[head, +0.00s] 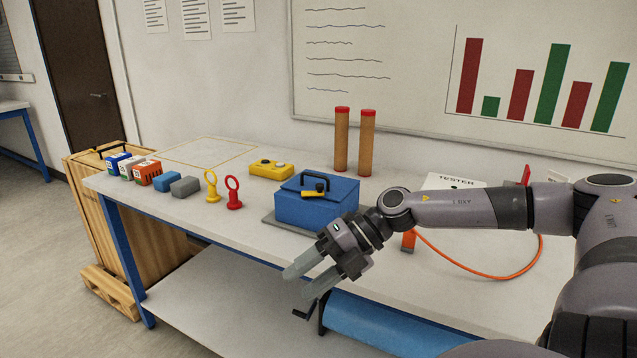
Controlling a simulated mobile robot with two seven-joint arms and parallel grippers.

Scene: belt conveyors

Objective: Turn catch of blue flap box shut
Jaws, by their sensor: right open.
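The blue flap box (302,208) stands on a grey mat (270,222) near the middle of the table. Its lid lies down on the body, and a dark handle rises from the top. The catch (314,190), yellow and black, sits at the upper front of the box; its exact turn is too small to tell. My right gripper (296,283) is open and empty, in front of the box and lower in the picture, near the table's front edge. Its fingers point left and down, apart from the box. My right wrist hides the box's lower right corner. My left gripper is not in view.
A yellow control box (271,169) stands behind the blue box, with two red-capped wooden cylinders (341,140) nearby. Red (233,193) and yellow (211,187) ring-topped pieces and several small blocks stand left. An orange cable (480,276) lies right. A blue roller (385,328) is below the table edge.

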